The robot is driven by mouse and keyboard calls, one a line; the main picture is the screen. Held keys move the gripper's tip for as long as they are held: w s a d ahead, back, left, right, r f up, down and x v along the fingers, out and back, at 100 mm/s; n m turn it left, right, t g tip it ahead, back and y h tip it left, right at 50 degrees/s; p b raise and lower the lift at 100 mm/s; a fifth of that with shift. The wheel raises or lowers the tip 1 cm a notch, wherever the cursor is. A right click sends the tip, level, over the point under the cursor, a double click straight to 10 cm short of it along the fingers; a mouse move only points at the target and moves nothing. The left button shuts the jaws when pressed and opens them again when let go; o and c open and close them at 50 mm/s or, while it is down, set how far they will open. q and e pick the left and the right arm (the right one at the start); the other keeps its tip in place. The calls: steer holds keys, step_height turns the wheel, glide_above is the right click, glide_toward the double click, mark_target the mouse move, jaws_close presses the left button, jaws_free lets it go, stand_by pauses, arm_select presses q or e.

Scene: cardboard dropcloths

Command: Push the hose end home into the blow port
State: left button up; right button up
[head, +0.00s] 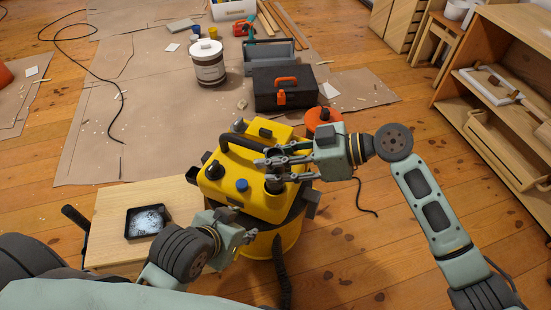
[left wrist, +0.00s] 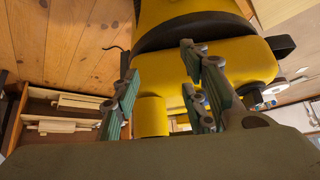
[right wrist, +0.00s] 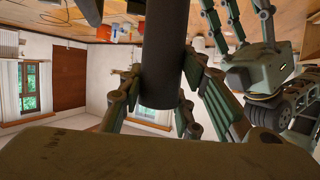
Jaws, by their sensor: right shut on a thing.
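The yellow shop vacuum (head: 228,176) with a black handle stands in the lower middle of the head view. My right gripper (head: 275,170) is over its right side, shut on the dark hose end (right wrist: 160,60). In the right wrist view the hose end runs between the fingers as a thick dark tube. My left gripper (head: 247,237) is low in front of the vacuum. In the left wrist view its fingers (left wrist: 165,95) are spread and empty, with the yellow body behind.
A dark hose (head: 281,268) hangs down the vacuum's front. A toolbox (head: 285,88), a white bucket (head: 207,63) and an orange round thing (head: 322,118) are behind. A wooden shelf (head: 495,95) stands right.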

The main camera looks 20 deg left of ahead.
arm_select(q)
steer(key=shift+w+d, duration=0.1)
steer(key=shift+w, duration=0.1)
stand_by(0.5)
steer(key=shift+w+d+r+t, duration=0.1)
steer(key=shift+w+r+t, duration=0.25)
steer(key=shift+w+t, duration=0.1)
steer(key=shift+w+d+r, duration=0.15)
steer(key=shift+w, duration=0.2)
arm_select(e)
steer(key=shift+f, duration=0.1)
steer(key=shift+f+b, duration=0.3)
steer(key=shift+b, duration=0.2)
arm_select(q)
steer(key=shift+w+d+r+t+h, duration=0.2)
steer(key=shift+w+r+t, duration=0.25)
steer(key=shift+w, duration=0.15)
steer(key=shift+w+d+r+t+h, duration=0.2)
steer(key=shift+w+r+t, duration=0.1)
steer(key=shift+w+r, duration=0.25)
steer(key=shift+w+d+r, duration=0.1)
steer(key=shift+w, duration=0.2)
arm_select(e)
steer(key=shift+f, duration=0.1)
arm_select(q)
steer(key=shift+w+d+r+t, duration=0.1)
steer(key=shift+w+r+t, duration=0.1)
steer(key=shift+t, duration=0.2)
arm_select(e)
steer(key=shift+f, duration=0.1)
